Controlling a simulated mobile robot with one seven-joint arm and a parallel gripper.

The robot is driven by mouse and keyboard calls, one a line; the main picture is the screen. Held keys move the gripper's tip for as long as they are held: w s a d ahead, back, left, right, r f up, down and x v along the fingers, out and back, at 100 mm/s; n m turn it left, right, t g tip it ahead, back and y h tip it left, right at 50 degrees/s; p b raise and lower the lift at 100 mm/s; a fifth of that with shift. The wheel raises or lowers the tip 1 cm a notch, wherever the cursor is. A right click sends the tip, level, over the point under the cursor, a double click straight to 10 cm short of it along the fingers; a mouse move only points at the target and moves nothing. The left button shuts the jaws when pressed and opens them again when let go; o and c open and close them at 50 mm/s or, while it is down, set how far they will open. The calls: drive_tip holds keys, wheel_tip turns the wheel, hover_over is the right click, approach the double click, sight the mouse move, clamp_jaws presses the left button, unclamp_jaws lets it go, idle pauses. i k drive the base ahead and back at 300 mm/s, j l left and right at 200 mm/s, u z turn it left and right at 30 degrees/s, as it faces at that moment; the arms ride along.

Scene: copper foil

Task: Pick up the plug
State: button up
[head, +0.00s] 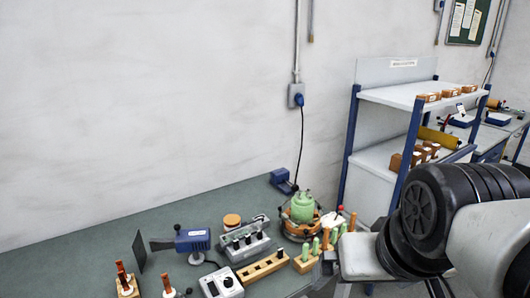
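A blue plug (299,99) sits at the grey wall outlet, with a black cable hanging from it down to the bench. It is the only thing I can make out as a plug; small bench items are too small to tell. My arm reaches in from the right edge, with its grey end part over the bench's right end. My gripper (329,263) shows only as a small dark part beside the green-topped pieces. Its fingers are not clear, and I cannot tell whether it is open or holds anything. It is well below and right of the blue plug.
The green bench (90,245) holds a blue device (192,240), a grey block with knobs (244,243), a wooden rack (263,270), and a green pot (302,207). A blue-framed shelf (398,96) stands right. The bench's left part is clear.

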sight(247, 241)
drive_tip(key=u, duration=0.65)
drive_tip(key=i+l, duration=0.15)
drive_tip(key=l, duration=0.15)
drive_tip(key=i, duration=0.4)
drive_tip(key=k+j, duration=0.15)
drive_tip(key=k, duration=0.45)
drive_tip(key=i+l+u, duration=0.45)
drive_tip(key=i+l, duration=0.3)
drive_tip(key=l, duration=0.1)
